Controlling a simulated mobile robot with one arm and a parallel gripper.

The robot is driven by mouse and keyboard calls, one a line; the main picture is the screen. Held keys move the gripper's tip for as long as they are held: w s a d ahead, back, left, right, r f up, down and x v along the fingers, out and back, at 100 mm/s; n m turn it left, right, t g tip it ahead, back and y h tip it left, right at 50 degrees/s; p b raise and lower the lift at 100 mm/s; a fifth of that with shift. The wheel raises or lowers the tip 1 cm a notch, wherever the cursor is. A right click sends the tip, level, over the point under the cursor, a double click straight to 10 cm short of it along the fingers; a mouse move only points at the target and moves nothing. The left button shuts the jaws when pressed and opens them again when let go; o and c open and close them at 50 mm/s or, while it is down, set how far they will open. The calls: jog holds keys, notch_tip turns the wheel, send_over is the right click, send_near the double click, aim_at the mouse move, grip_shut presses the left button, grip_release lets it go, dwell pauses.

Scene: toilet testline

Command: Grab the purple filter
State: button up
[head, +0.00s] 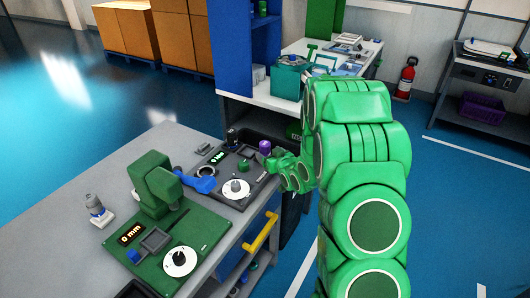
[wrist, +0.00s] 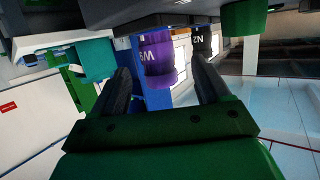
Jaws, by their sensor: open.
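The purple filter (head: 265,147) is a small purple cylinder at the far right edge of the dark test panel in the head view. In the wrist view the purple filter (wrist: 158,58) shows large, with faint lettering on its side. It is ahead of my gripper (wrist: 162,82), between the lines of the two dark fingers. The fingers are apart and do not visibly touch it. In the head view my green gripper (head: 279,163) is beside the filter, and its fingertips are too small to make out.
A black cylinder (wrist: 201,40) marked N2 stands right next to the filter in the wrist view. A green cylinder (wrist: 244,18) is further right. The dark test panel (head: 213,167) and a green testing device (head: 160,185) occupy the grey workbench (head: 75,200). A yellow handle (head: 261,231) sticks out in front.

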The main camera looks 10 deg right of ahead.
aim_at(263, 149)
jog(key=shift+x, duration=3.35)
jog(key=shift+d+f, duration=0.1)
jog(key=c, duration=1.1)
